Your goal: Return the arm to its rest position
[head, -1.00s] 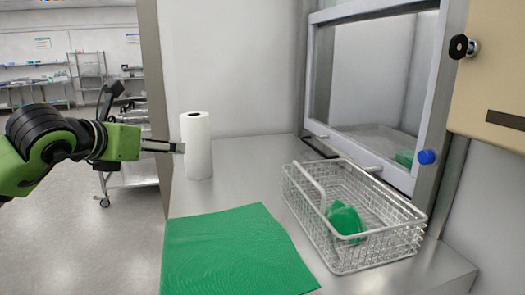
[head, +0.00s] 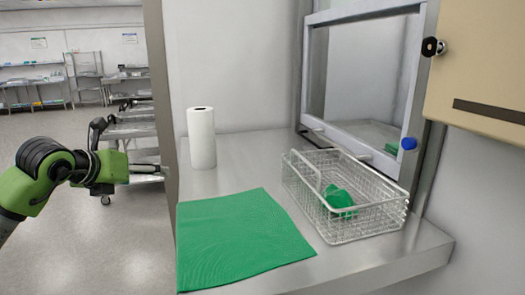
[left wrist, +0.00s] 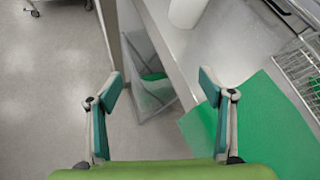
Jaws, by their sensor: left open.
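My left gripper (head: 150,171) is at the left of the head view, beyond the left edge of the steel counter (head: 250,165) and clear of it. In the left wrist view, my left gripper (left wrist: 163,92) is open, its two fingers wide apart with nothing between them. Below it show the floor and the counter's edge. My right gripper is not in view.
A green mat (head: 240,238) lies on the counter, with a paper towel roll (head: 201,138) behind it. A wire basket (head: 345,208) holding a green object (head: 338,198) stands to the right, before a framed glass window (head: 362,75). A wheeled cart (head: 130,125) stands behind my left arm.

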